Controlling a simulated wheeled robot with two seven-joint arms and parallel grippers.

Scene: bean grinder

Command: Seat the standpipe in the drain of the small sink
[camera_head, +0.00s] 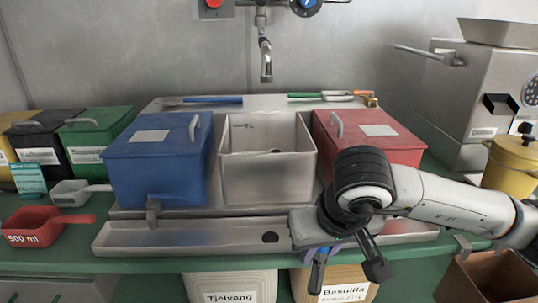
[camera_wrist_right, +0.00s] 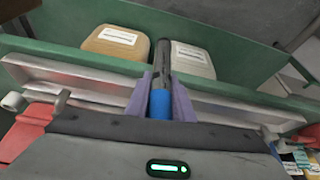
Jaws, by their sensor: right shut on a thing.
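The small sink (camera_head: 228,180) is an open steel basin in the middle of the bench, under the tap, with a mark on its inner back wall. A small dark spot shows low inside it, perhaps the drain (camera_head: 275,151). My right gripper (camera_head: 318,262) is at the front edge of the bench, right of and nearer than the sink. It is shut on a slim blue-and-dark rod, apparently the standpipe (camera_wrist_right: 160,103), which shows between the purple fingers in the right wrist view. The rod is clear of the sink. My left gripper is not in view.
A blue lidded bin (camera_head: 155,170) and a red lidded bin (camera_head: 390,145) flank the sink. The tap (camera_head: 266,65) hangs above it. A steel trough (camera_head: 180,236) with a dark round hole runs along the front. Long-handled tools (camera_head: 330,95) lie behind.

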